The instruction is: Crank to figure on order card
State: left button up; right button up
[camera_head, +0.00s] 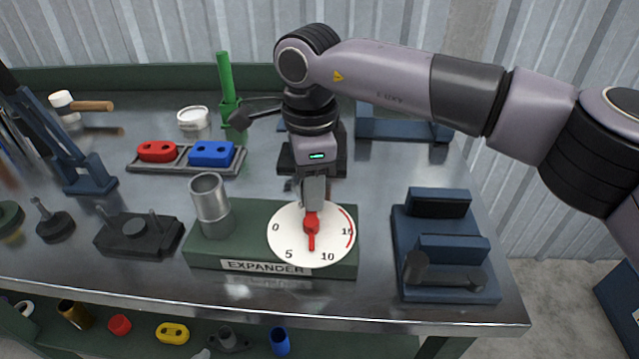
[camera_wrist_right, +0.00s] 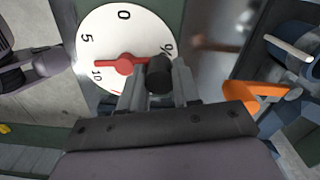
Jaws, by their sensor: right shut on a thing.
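The green expander block (camera_head: 240,258), labelled EXPANDER, stands near the bench's front edge. It carries a round white dial (camera_head: 285,243) numbered 0, 5, 10 and 15, with a red arc near 15. The red pointer (camera_head: 311,238) points between 5 and 10; it also shows in the right wrist view (camera_wrist_right: 125,65). My right gripper (camera_head: 313,198) is over the dial, pointing down, shut on the black crank knob (camera_wrist_right: 158,76) beside the pointer's hub. The fingers partly hide the knob in the head view. I cannot make out an order card. My left gripper is out of view.
A metal tube (camera_head: 210,200) stands upright on the block's left end. A blue fixture (camera_head: 440,250) is to the right and a black fixture (camera_head: 138,235) to the left. A tray with red (camera_head: 157,151) and blue (camera_head: 212,153) pieces lies behind. A green post (camera_head: 226,80) stands farther back.

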jog(key=shift+s+a+r+n, duration=0.1)
jog(key=shift+a+n, duration=0.35)
jog(key=shift+n, duration=0.7)
jog(key=shift+s+a+n, duration=0.1)
jog(key=shift+a+n, duration=0.3)
jog(key=shift+n, duration=0.75)
jog(key=o, duration=1.1)
jog(key=shift+c, duration=0.2)
notch_tip(320, 180, up, 7)
jog(key=shift+s, duration=0.1)
